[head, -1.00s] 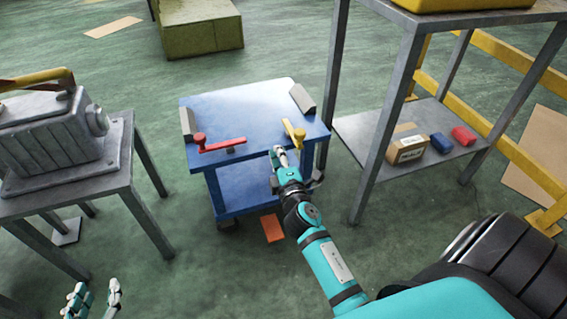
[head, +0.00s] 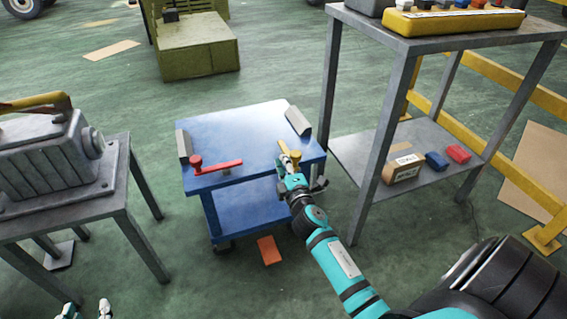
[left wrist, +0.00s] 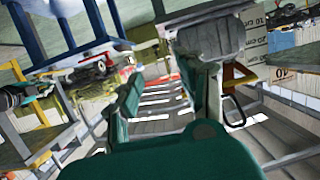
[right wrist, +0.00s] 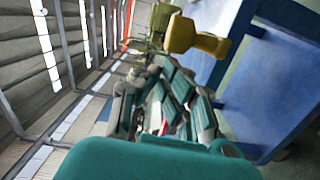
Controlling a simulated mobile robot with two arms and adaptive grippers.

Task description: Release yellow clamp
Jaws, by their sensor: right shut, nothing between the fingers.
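The yellow clamp (head: 287,150) sits on the near right edge of the blue cart's top (head: 240,120). My right gripper (head: 284,162) is at the clamp in the head view and partly covers it. In the right wrist view, the clamp's yellow knob (right wrist: 192,40) is just beyond my right fingers (right wrist: 165,95), which are shut with nothing between them. I cannot tell whether they touch the clamp. My left gripper (head: 86,311) is at the bottom left edge, away from the cart. Its fingers (left wrist: 165,100) are apart and empty in the left wrist view.
A red clamp (head: 215,166) sits on the cart's near left edge. Grey blocks stand at both sides of the cart top; its middle is clear. A grey shelf (head: 345,150) with boxes is close on the right. A table with a grey machine (head: 45,155) is at left.

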